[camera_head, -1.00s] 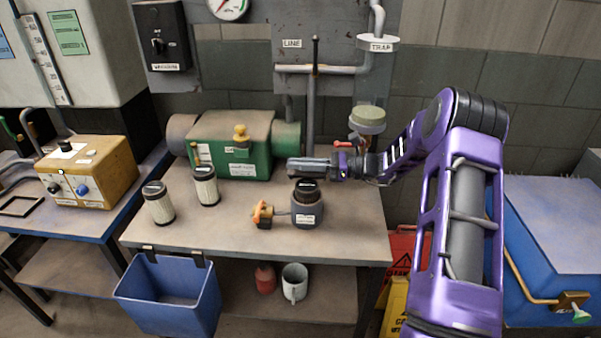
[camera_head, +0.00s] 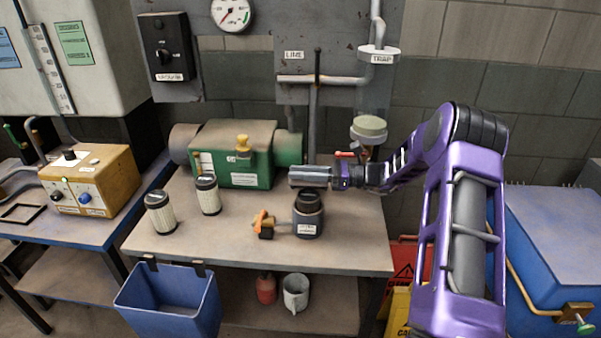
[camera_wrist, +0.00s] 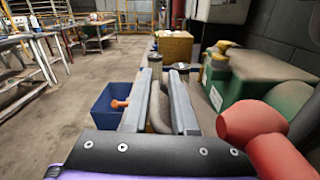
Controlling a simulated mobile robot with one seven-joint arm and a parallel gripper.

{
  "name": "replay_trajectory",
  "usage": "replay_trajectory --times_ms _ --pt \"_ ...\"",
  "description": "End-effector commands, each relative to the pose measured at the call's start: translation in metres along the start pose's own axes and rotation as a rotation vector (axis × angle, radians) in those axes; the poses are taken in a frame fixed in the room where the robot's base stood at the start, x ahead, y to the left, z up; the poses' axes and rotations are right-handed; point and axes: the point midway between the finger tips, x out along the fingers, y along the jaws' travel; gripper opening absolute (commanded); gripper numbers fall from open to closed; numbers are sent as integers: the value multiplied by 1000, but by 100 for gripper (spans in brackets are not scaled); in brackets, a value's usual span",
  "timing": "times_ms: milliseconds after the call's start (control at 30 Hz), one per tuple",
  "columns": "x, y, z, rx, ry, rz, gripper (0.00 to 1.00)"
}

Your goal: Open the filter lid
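The filter housing (camera_head: 307,222) is a dark grey pot with a white label, upright near the front middle of the bench. Its round black lid (camera_head: 309,198) sits on top. An orange-handled valve (camera_head: 263,222) joins its left side and also shows in the wrist view (camera_wrist: 120,103). My gripper (camera_head: 292,176) points left, just behind and above the lid; I cannot tell whether they touch. In the wrist view my two pale fingers (camera_wrist: 160,88) are apart. A grey curved shape shows between them, and I cannot tell whether it is the housing.
Two pale filter cartridges (camera_head: 160,213) (camera_head: 208,195) stand to the left on the bench (camera_head: 200,240). A green machine (camera_head: 240,150) is behind. A red handle (camera_wrist: 262,135) is close on the wrist view's right. A blue bin (camera_head: 168,300) hangs in front.

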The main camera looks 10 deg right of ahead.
Motion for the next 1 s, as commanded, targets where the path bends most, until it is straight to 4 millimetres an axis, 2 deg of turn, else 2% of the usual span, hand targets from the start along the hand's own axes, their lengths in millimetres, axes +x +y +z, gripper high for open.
replay_trajectory --times_ms 167,500,700,833,1000 --pt "-20 -1 0 -1 1 -4 25" --pt "-102 -1 -1 -2 1 -7 25" --pt "-145 -1 -1 -1 1 -5 25" --pt "-163 -1 -1 -1 0 -4 25" --pt "-173 0 0 0 1 -1 25"
